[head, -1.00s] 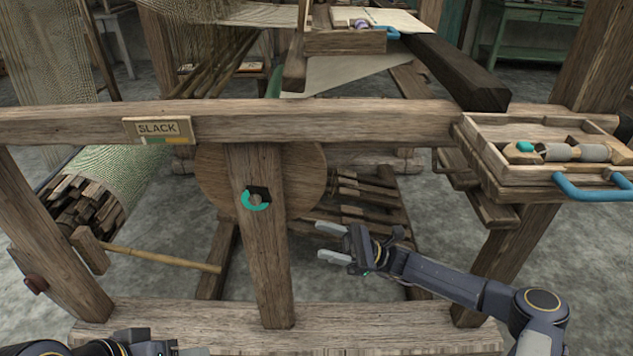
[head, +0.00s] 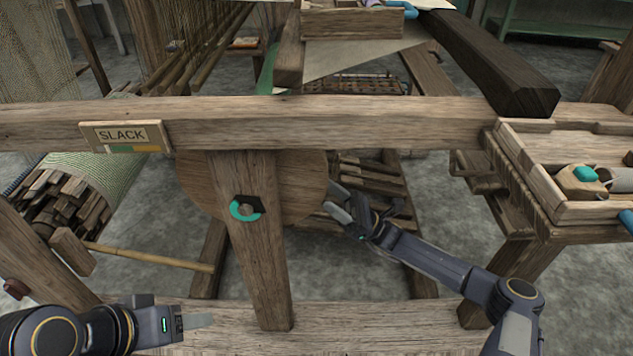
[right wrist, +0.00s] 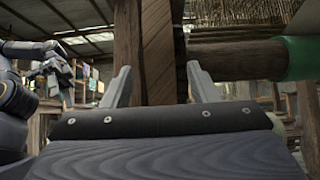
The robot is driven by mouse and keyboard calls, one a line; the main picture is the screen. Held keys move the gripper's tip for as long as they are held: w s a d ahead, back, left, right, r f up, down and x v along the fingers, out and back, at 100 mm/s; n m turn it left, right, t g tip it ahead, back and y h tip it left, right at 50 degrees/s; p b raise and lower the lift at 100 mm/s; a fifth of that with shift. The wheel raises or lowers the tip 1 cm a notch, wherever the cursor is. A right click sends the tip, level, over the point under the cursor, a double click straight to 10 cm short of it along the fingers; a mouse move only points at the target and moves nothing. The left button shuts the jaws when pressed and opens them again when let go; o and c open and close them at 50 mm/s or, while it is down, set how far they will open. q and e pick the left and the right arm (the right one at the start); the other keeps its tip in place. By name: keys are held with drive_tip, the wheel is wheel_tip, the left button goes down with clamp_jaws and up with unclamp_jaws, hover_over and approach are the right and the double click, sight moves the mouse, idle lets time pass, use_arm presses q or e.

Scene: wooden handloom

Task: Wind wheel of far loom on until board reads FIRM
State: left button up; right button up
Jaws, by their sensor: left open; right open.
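The round wooden wheel (head: 305,185) sits behind an upright post of the loom, which hides its middle. The board (head: 124,136) on the front beam reads SLACK, with a green and yellow strip below. My right gripper (head: 338,203) is open and empty at the wheel's right edge; I cannot tell whether it touches. In the right wrist view its two fingers (right wrist: 158,88) stand apart with a wooden post beyond. My left gripper (head: 197,328) is open, low at the left, near the bottom beam.
A wooden tray (head: 545,190) with tools is fixed at the right. The bottom beam (head: 330,325) crosses in front. Slatted wooden pieces (head: 375,180) lie behind the right gripper.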

sight(317, 186)
drive_tip(key=shift+b+x, duration=0.45)
drive_tip(key=shift+x, duration=2.3)
clamp_jaws()
